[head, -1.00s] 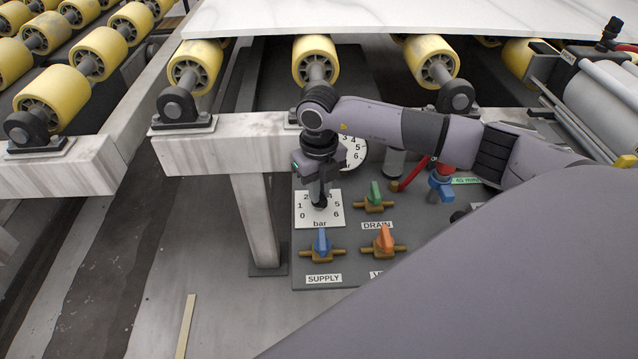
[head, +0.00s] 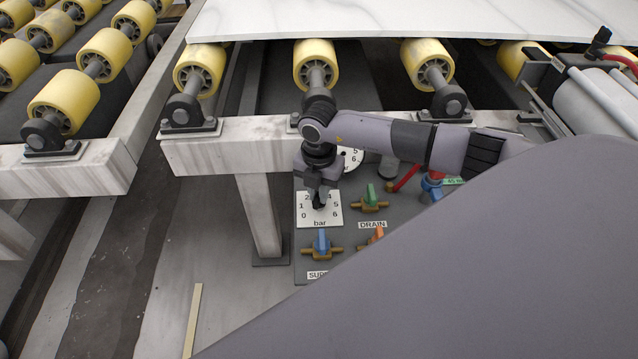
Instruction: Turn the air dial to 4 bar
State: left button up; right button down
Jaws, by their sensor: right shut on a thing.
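The air dial plate (head: 321,217) is a white square marked 0 to 6 and "bar", on a grey panel below the beam. My right gripper (head: 319,203) comes down over the middle of the plate and is shut on the dial's knob, which it mostly hides. I cannot tell where the knob points. A round white gauge (head: 352,158) behind it is partly covered by my right arm; its 5 and 6 show. My left gripper is not in view.
On the grey panel (head: 345,257) are a green drain valve (head: 370,196), a blue supply valve (head: 321,243) and an orange valve (head: 376,236) partly hidden by my arm. A red-and-blue fitting (head: 432,186) stands right. Yellow rollers (head: 316,65) carry a white slab (head: 420,18) above.

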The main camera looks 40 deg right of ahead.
jog(key=shift+r+m+p, duration=0.15)
jog(key=shift+m+p, duration=0.55)
jog(key=shift+m, duration=0.9)
jog(key=c, duration=1.1)
grip_release()
notch_tip(320, 180, up, 7)
jog(key=shift+p, duration=0.75)
